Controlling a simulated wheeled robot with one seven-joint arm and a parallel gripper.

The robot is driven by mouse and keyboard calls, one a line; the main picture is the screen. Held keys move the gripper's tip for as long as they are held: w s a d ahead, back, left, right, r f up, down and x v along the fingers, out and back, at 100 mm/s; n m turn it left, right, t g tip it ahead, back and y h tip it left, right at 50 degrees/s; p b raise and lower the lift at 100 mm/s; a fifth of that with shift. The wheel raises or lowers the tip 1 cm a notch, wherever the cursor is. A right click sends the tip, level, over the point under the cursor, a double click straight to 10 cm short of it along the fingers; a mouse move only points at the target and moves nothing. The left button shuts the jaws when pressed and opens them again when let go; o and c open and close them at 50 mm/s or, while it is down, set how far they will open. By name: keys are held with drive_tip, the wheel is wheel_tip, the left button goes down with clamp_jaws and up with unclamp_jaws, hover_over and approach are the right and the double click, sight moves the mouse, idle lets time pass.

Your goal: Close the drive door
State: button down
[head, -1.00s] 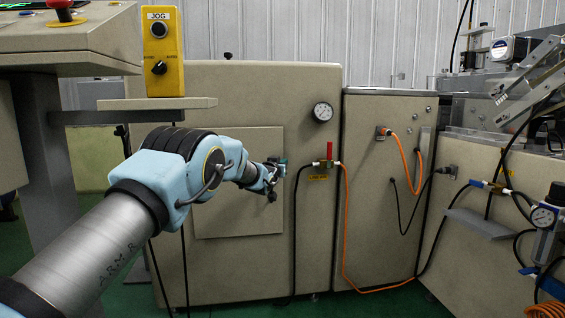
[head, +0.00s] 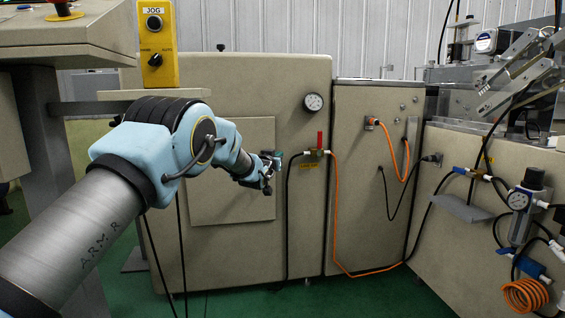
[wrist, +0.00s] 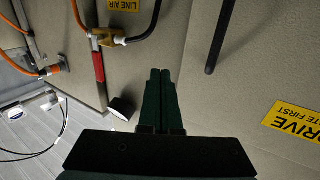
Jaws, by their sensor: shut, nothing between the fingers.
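The drive door looks to be the square beige panel (head: 232,190) on the front of the large beige cabinet (head: 305,215). It looks nearly flush; I cannot tell whether a gap remains at its edges. My gripper (head: 275,165) is at the panel's right edge, in front of the cabinet; contact cannot be told. In the wrist view my gripper's dark fingers (wrist: 162,92) are together and empty. A yellow label (wrist: 295,122) reading "DRIVE" lies to their right on a beige surface. A dark bar (wrist: 218,38) shows above right of the fingers; its link to the door is unclear.
A red-handled air valve (head: 319,145) with black and orange hoses sits just right of my gripper. A gauge (head: 313,102) is above it. A yellow JOG box (head: 157,45) stands on a shelf at the left. Green floor (head: 245,300) is clear in front.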

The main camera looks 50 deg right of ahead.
drive_tip(key=s+a+p, duration=0.1)
drive_tip(key=s+a, duration=0.3)
drive_tip(key=s, duration=0.2)
drive_tip(key=shift+a, duration=0.4)
drive_tip(key=w+a+n+t+y, duration=0.1)
drive_tip(key=w+a+n+y, duration=0.15)
drive_tip(key=w+a, duration=0.6)
drive_tip(key=w+a+f+n+y, duration=0.1)
drive_tip(key=w+a+f+y, duration=0.2)
drive_tip(key=a, duration=0.7)
drive_tip(key=w+a+f+n+y, duration=0.15)
drive_tip(key=w+a, duration=0.25)
drive_tip(key=a, duration=0.6)
drive_tip(key=w+a+f+n+y, duration=0.1)
drive_tip(key=w+a+y, duration=0.25)
drive_tip(key=a, duration=0.75)
drive_tip(key=s+a+f+n+g+y, duration=0.2)
drive_tip(key=s+a, duration=0.2)
drive_tip(key=a, duration=0.7)
drive_tip(key=s+a+f+n+g+y, duration=0.15)
drive_tip(key=s+a, duration=0.25)
drive_tip(key=a, duration=0.7)
drive_tip(key=s+a+f+n+g+y, duration=0.2)
drive_tip(key=s+a+n+g, duration=0.1)
drive_tip(key=s+a, duration=1.05)
wheel_tip(320, 180, up, 35)
drive_tip(key=p, duration=3.4)
drive_tip(key=shift+d+p, duration=0.2)
drive_tip(key=shift+p, duration=0.2)
